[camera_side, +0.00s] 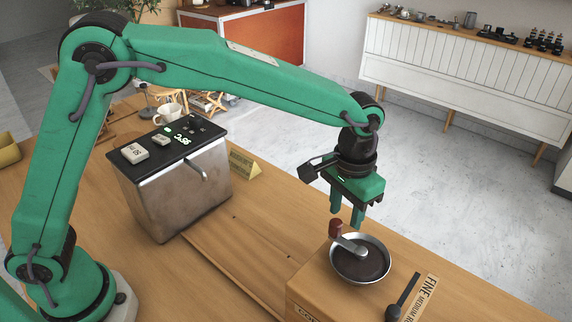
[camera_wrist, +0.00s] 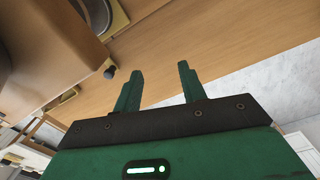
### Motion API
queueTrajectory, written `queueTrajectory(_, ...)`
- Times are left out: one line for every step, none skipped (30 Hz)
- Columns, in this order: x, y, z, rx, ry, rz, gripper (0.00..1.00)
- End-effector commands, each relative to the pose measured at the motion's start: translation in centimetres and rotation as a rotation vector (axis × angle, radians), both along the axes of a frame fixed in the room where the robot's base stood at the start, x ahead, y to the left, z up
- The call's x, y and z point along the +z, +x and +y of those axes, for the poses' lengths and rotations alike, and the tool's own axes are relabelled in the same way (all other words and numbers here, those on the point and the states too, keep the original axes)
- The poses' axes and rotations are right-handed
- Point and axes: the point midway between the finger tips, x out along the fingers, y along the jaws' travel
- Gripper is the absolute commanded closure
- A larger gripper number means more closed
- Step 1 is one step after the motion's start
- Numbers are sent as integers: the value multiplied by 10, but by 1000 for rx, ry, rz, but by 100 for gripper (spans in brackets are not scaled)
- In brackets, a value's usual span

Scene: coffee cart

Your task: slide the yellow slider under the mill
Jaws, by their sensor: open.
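The mill is a wooden box (camera_side: 300,290) with a round metal bowl (camera_side: 335,272), dark inside, and a crank with a red-brown knob (camera_side: 335,229) in the side view. A strip marked FINE and MEDIUM (camera_side: 428,290) lies beside the bowl, with a black rod and round end (camera_side: 393,312) near it. My gripper (camera_side: 346,220) is open and empty, pointing down just above the crank knob. In the wrist view my gripper's fingers (camera_wrist: 161,68) stand apart with only wood behind them.
A metal boxy machine (camera_side: 180,195) with a black top and small display stands left of the mill. A yellow wedge-shaped sign (camera_side: 243,164) sits beside it. A white cup (camera_side: 167,113) is behind. The wooden counter (camera_side: 235,240) between machine and mill is mostly clear.

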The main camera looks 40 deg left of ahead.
Motion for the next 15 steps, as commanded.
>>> queueTrajectory(-8,-1,1,24,3,4,59)
queueTrajectory(-13,-1,1,20,4,5,59)
queueTrajectory(-19,-1,1,19,4,5,59)
queueTrajectory(-23,-1,0,18,3,4,59)
queueTrajectory(-27,-1,1,18,4,5,59)
queueTrajectory(-33,-1,1,17,4,5,59)
queueTrajectory(-37,-1,1,17,3,4,59)
queueTrajectory(-41,-1,1,17,4,5,59)
queueTrajectory(-47,-1,1,16,3,4,59)
queueTrajectory(-51,-1,1,16,3,4,59)
queueTrajectory(-55,-1,1,16,3,4,59)
queueTrajectory(-61,-1,1,16,3,4,59)
queueTrajectory(-66,-1,1,15,4,5,59)
queueTrajectory(-70,-1,1,15,4,6,59)
queueTrajectory(-75,-1,1,15,3,4,59)
